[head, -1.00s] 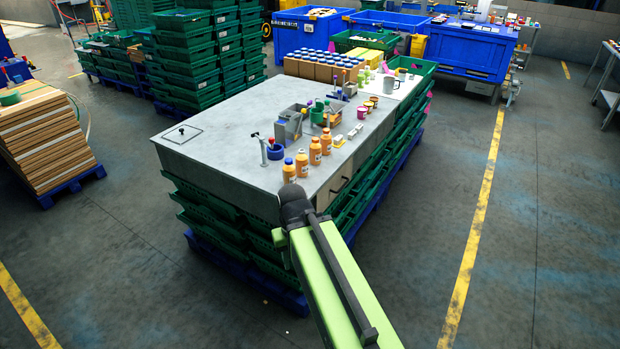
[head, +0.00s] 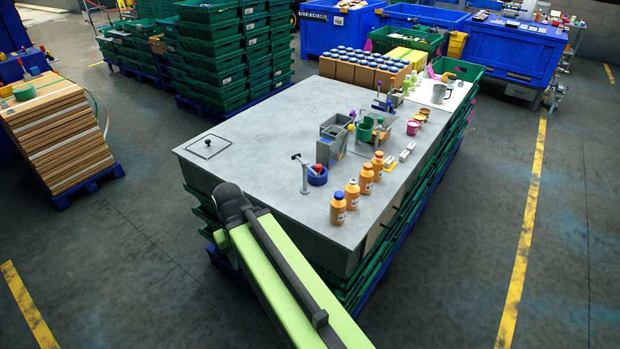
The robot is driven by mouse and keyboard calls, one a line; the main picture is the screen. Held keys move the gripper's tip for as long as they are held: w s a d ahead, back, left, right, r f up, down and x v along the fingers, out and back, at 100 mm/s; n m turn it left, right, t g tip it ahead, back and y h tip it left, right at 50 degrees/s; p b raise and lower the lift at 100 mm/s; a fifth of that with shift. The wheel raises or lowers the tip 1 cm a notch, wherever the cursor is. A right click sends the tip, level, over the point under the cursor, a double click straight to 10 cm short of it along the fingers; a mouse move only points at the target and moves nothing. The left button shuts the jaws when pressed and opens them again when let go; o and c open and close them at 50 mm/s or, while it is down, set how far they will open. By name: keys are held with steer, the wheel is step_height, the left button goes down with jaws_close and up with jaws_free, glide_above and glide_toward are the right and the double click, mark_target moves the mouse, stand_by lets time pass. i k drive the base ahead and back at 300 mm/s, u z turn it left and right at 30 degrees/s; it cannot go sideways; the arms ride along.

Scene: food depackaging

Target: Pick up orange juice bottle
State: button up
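Several orange juice bottles stand upright in a row near the front right edge of the grey table (head: 265,110). The nearest bottle (head: 338,210) has a blue cap. My gripper is not visible in this view. No bottle is seen being held.
A tap-like grey post (head: 304,175) and a blue ring (head: 317,176) stand left of the bottles. Brown boxes of blue-capped jars (head: 350,72) fill the back. The table's left half is mostly clear.

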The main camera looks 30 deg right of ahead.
mark_target(351, 190)
steer(key=u, duration=0.15)
steer(key=i, duration=0.85)
